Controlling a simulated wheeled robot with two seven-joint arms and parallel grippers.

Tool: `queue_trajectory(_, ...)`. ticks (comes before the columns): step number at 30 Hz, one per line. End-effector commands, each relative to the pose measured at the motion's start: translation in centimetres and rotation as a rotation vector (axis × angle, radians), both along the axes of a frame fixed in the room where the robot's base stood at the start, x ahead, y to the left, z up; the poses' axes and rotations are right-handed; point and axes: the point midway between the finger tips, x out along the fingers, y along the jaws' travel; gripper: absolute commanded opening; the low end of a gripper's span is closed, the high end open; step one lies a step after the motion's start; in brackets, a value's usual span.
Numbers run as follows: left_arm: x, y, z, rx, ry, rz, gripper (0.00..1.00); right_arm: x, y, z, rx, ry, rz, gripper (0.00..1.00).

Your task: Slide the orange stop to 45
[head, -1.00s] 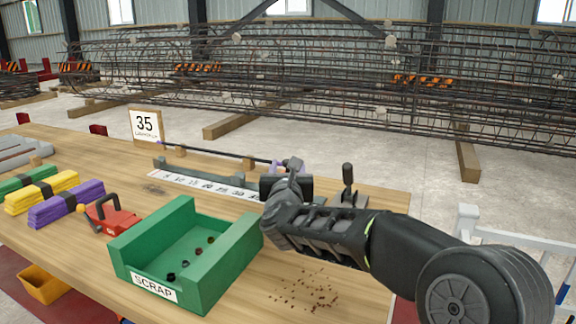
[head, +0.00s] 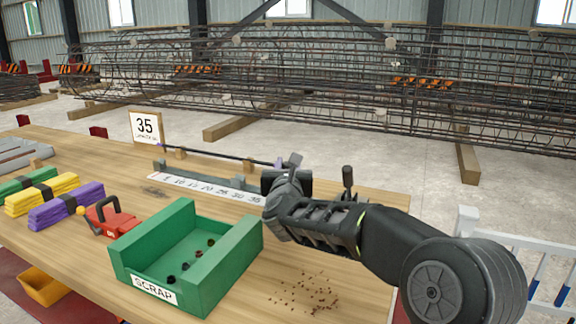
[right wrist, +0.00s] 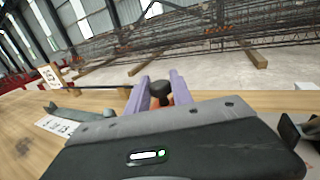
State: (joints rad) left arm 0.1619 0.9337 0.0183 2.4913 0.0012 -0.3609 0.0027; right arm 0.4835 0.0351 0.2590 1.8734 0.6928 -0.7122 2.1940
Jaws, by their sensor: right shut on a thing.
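The orange stop (right wrist: 180,99) shows only as a small orange patch under a black knob (right wrist: 160,89) in the right wrist view. My right gripper (right wrist: 160,92) has its purple fingers on either side of it, shut on it. In the head view my right gripper (head: 280,164) is at the right part of the measuring rail, and its black body hides the stop. The white number scale (head: 205,187) shows marks up to about 35; the part farther right is hidden by my arm. My left gripper is out of view.
A dark bar (head: 225,157) lies along the rail on wooden blocks. A black upright lever (head: 347,180) stands just right of my gripper. The green scrap box (head: 225,264) stands in front, with a red tool (head: 110,217) and coloured bundles to its left.

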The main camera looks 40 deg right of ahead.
Motion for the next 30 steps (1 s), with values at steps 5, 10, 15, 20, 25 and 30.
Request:
queue_trajectory(5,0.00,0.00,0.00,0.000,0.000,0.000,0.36,0.00,0.01,0.01,0.000,0.000,0.000,0.00)
queue_trajectory(10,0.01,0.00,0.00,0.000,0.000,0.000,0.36,0.00,0.01,0.01,0.000,0.000,0.000,0.00)
queue_trajectory(15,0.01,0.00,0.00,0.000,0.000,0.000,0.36,0.01,0.02,0.00,0.000,0.000,0.000,0.00)
queue_trajectory(20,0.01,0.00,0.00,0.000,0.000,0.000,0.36,0.01,0.02,0.01,0.000,0.000,0.000,0.00)
queue_trajectory(25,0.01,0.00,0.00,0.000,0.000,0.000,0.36,0.01,0.02,0.01,0.000,0.000,0.000,0.00)
queue_trajectory(30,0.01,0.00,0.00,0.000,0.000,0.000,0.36,0.01,0.02,0.01,0.000,0.000,0.000,0.00)
